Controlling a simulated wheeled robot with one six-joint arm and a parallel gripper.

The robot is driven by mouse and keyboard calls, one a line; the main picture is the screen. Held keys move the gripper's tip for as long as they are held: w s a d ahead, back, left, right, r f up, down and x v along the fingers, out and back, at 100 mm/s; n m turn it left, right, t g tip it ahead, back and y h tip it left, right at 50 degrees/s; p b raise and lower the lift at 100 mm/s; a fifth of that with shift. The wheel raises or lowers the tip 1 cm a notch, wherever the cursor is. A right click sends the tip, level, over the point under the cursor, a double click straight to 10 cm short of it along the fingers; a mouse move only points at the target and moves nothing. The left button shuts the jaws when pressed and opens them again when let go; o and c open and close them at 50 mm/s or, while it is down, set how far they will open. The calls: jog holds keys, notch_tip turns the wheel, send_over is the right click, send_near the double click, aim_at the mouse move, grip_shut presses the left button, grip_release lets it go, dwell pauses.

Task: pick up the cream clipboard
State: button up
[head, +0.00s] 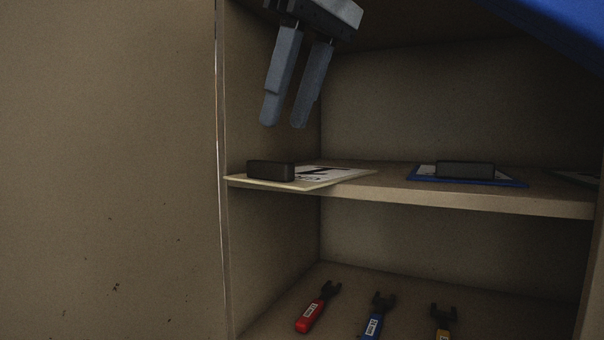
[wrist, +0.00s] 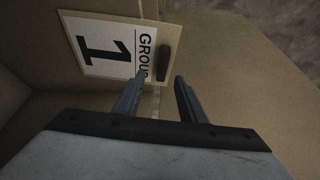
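The cream clipboard (head: 285,184) lies flat at the left end of the middle shelf, its front edge near the shelf's front lip. A dark clip block (head: 270,171) sits on its near end, and a white sheet covers much of it. The wrist view shows the clipboard (wrist: 174,37) with a sheet reading "GROUP 1". My gripper (head: 284,124) is above the clipboard, pointing down, with its fingers apart and nothing between them. In the wrist view, my gripper (wrist: 161,82) is open beside the clip end.
A blue clipboard (head: 515,183) lies further right on the middle shelf (head: 395,189). The cabinet's left side wall (head: 270,110) stands close to my gripper. Red (head: 309,317), blue (head: 373,325) and yellow (head: 442,326) handled tools lie on the shelf below.

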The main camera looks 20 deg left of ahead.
aim_at(276, 174)
jog(key=shift+s+x, duration=0.1)
jog(key=shift+x, duration=1.6)
jog(key=shift+s+x, duration=0.15)
jog(key=shift+x, duration=1.55)
jog(key=shift+a, duration=0.1)
jog(key=shift+c, duration=0.7)
grip_shut()
